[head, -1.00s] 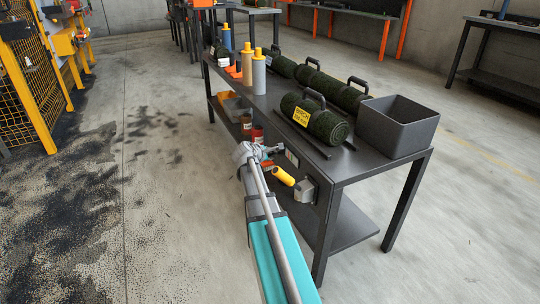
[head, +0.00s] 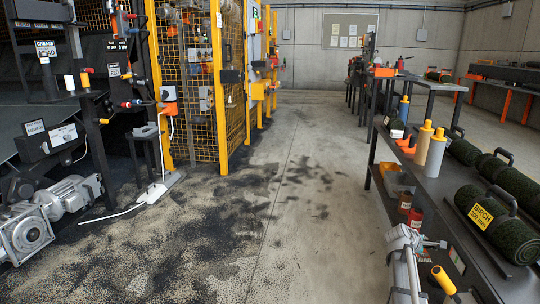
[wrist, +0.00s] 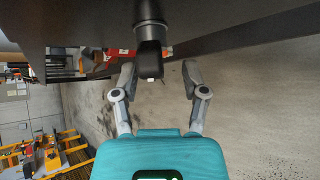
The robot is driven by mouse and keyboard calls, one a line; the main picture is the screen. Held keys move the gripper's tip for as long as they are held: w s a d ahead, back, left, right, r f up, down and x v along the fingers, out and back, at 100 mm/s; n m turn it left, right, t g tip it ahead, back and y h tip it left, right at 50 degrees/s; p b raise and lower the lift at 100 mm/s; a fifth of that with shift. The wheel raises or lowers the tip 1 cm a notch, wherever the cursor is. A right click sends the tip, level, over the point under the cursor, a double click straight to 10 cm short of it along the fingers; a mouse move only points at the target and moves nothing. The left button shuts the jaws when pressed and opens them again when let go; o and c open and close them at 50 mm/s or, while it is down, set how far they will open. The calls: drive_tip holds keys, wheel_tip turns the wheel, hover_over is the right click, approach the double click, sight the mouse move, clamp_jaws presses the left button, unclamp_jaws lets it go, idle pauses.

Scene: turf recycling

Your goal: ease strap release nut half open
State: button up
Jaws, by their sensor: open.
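I cannot pick out the strap release nut for certain in either view. My gripper (wrist: 158,68) is open in the wrist view, its two grey fingers spread apart. A black cylindrical part (wrist: 151,35) with a blocky dark end and a small pale tip comes down between the fingertips. I cannot tell whether they touch it. In the head view, my grey arm end is low at the right, beside the bench's (head: 420,190) near side. A yellow handle (head: 443,280) shows just right of it.
Dark green turf rolls (head: 497,222), one with a yellow BIRCH label, and yellow-capped bottles (head: 435,152) stand on the bench. Red cans (head: 415,218) sit below. Yellow mesh fencing (head: 190,90) and a grey motor (head: 30,232) are left. Free floor lies between.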

drive_tip(key=s+a+r+m+g+y+p, duration=0.1)
drive_tip(key=s+a+m+y+p, duration=0.4)
drive_tip(key=a, duration=0.9)
drive_tip(key=s+a+r+m+g+y+p, duration=0.25)
drive_tip(key=s+a, duration=0.35)
drive_tip(key=a, duration=0.8)
drive_tip(key=s+a+m+g+y+p, duration=0.1)
drive_tip(key=s+a+m+y+p, duration=0.35)
drive_tip(key=a, duration=0.95)
wheel_tip(320, 180, up, 38)
drive_tip(key=s+n+h+p, duration=0.1)
drive_tip(key=p, duration=3.7)
drive_tip(key=shift+d, duration=0.35)
